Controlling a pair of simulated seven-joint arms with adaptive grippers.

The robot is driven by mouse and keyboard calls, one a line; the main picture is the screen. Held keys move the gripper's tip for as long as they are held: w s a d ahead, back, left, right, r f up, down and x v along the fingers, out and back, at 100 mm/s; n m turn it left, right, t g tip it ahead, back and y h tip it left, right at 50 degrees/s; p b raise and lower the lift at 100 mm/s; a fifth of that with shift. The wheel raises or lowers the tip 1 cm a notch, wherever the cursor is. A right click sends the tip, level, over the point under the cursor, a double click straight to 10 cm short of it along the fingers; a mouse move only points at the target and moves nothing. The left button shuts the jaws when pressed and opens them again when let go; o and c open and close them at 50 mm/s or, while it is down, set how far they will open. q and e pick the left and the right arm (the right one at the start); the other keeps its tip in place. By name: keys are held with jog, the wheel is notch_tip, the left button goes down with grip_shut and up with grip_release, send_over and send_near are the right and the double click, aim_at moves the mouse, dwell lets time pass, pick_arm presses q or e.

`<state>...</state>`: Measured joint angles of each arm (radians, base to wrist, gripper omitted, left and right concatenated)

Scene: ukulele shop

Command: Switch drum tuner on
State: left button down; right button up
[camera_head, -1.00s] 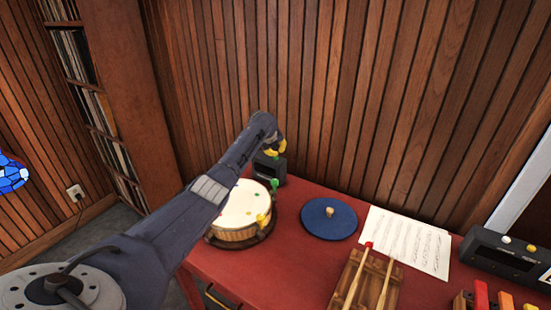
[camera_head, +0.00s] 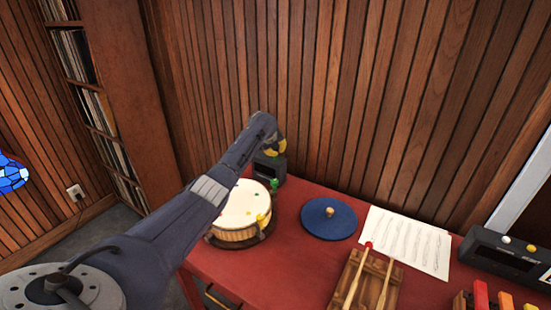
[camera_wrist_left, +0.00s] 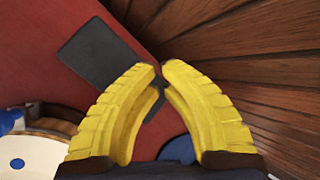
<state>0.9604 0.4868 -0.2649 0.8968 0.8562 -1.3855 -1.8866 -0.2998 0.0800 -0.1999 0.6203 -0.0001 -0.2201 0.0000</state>
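A small black box (camera_head: 268,166), which may be the drum tuner, stands at the table's back left, behind the drum (camera_head: 240,208). It also shows as a dark flat shape in the left wrist view (camera_wrist_left: 98,50). My left gripper (camera_head: 275,149) is over the box in the head view. In the left wrist view its yellow fingers (camera_wrist_left: 161,75) curve together with tips almost meeting. A dark part shows between and behind them; I cannot tell whether they touch it. The box's face and any switch are not clear. My right gripper is not in view.
On the red table (camera_head: 290,265) are a blue disc (camera_head: 315,224), sheet music (camera_head: 408,240), a wooden block (camera_head: 383,287) with sticks, and a black device with knobs (camera_head: 505,256). The wood-slat wall (camera_head: 330,90) stands close behind.

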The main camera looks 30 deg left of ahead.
pick_arm(q)
jog(key=shift+f, duration=0.25)
dwell(0.4)
jog(key=shift+f, duration=0.2)
jog(key=shift+r, duration=0.15)
dwell(0.3)
jog(key=shift+r, duration=0.4)
jog(key=shift+r, duration=2.9)
jog(key=shift+a, duration=0.1)
